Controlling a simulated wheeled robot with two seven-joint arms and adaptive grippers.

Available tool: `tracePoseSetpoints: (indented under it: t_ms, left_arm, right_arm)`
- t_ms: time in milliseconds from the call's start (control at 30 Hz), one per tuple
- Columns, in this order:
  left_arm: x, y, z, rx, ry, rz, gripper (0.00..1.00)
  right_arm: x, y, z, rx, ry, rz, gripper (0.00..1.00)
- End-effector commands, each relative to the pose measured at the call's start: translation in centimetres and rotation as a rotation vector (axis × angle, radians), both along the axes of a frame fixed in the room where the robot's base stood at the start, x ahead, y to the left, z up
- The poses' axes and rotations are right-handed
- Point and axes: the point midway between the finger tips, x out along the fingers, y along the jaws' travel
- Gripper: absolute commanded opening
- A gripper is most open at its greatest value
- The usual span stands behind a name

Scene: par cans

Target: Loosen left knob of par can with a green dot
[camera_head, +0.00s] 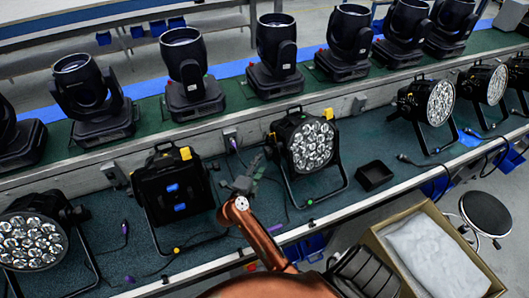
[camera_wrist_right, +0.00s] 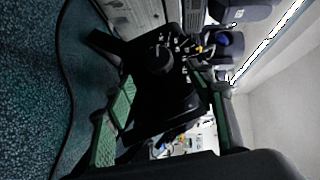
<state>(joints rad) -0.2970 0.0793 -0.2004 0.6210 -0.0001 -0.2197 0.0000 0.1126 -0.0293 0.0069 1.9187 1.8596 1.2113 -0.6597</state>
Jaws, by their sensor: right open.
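The par can with a green dot (camera_head: 308,145) stands on the green bench in the head view, its round lens face turned to the front. The green dot (camera_head: 310,202) is low on its bracket. My right gripper (camera_head: 250,172) is just left of this can, open and empty. In the right wrist view its green finger pads (camera_wrist_right: 117,120) show at the lower left and another green strip shows at the right. A round dark knob (camera_wrist_right: 158,60) on a black body lies ahead, apart from the pads. My left gripper is not in view.
A par can with a yellow dot (camera_head: 172,188) stands to the left, close to my right arm. A small black open box (camera_head: 374,176) sits on the right. Moving-head lights (camera_head: 192,72) line the raised shelf behind. A cardboard box (camera_head: 377,240) is in front of the bench.

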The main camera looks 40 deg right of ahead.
Motion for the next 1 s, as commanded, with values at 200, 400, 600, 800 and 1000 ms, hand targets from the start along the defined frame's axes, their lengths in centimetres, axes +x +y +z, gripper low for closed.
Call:
tracePoseSetpoints:
  t_ms: [200, 400, 600, 800, 1000]
  left_arm:
    - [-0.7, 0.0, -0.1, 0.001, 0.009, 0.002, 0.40]
    - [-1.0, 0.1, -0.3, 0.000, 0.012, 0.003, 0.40]
    - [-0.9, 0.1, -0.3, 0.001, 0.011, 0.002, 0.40]
    - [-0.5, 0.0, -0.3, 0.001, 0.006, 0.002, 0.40]
    - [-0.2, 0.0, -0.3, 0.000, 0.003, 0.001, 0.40]
  right_arm:
    - [1.1, -2.4, -0.5, 0.006, 0.004, -0.007, 0.50]
    - [2.5, -5.2, -0.9, 0.005, 0.004, -0.006, 0.50]
    - [3.2, -6.7, -1.1, 0.007, 0.002, -0.007, 0.50]
    - [3.2, -6.9, -1.1, 0.007, 0.002, -0.007, 0.50]
    - [3.2, -6.9, -1.1, 0.007, 0.002, -0.007, 0.43]
